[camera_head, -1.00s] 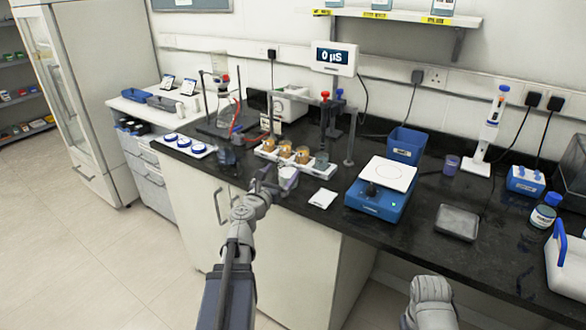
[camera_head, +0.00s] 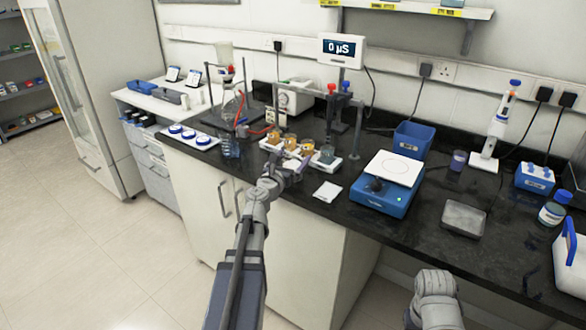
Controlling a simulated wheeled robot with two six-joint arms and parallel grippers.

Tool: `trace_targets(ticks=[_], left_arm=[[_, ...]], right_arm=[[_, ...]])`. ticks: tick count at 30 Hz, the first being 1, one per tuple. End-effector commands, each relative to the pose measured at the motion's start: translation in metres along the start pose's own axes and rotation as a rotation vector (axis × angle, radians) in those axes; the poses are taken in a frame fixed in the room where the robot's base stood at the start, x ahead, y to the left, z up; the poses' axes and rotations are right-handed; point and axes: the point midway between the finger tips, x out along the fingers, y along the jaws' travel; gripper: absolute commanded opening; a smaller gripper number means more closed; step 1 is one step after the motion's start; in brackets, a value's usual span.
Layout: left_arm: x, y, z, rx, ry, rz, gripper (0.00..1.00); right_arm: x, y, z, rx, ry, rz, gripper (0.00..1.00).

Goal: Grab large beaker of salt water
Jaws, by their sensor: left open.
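A clear, bluish beaker (camera_head: 230,147) stands near the bench's front edge, left of the white rack. A second glass vessel (camera_head: 327,154) stands at the right end of that rack. A pale container (camera_head: 292,168) shows partly behind my left gripper. I cannot tell from labels which holds salt water. My left gripper (camera_head: 278,172) is open at the bench's front edge, just in front of the rack. Its fingertips are small, and I cannot tell if they touch the pale container. My right arm shows at the bottom right, with its gripper out of view.
The white rack (camera_head: 336,164) holds several amber-filled beakers. A blue stirrer (camera_head: 382,196), a grey tray (camera_head: 464,218) and a blue bin (camera_head: 412,140) stand to the right. A glassware stand (camera_head: 207,90) rises behind the bluish beaker. White paper (camera_head: 328,191) lies flat.

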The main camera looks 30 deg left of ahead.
Motion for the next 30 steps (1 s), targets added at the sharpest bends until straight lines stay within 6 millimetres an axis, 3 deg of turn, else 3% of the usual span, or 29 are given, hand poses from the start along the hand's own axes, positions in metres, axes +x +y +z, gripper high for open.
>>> trace_targets(ticks=[6,14,30], left_arm=[[0.034,0.0,-0.003,0.0,0.0,0.0,1.0],[0.034,-0.001,-0.003,0.0,0.0,0.001,0.99],[0.034,0.0,-0.003,0.0,0.0,0.001,0.38]], right_arm=[[0.003,0.0,0.0,0.0,0.0,0.0,0.0],[0.003,0.0,0.0,0.0,0.0,0.0,0.0],[0.003,0.0,0.0,0.0,0.0,0.0,0.0]])
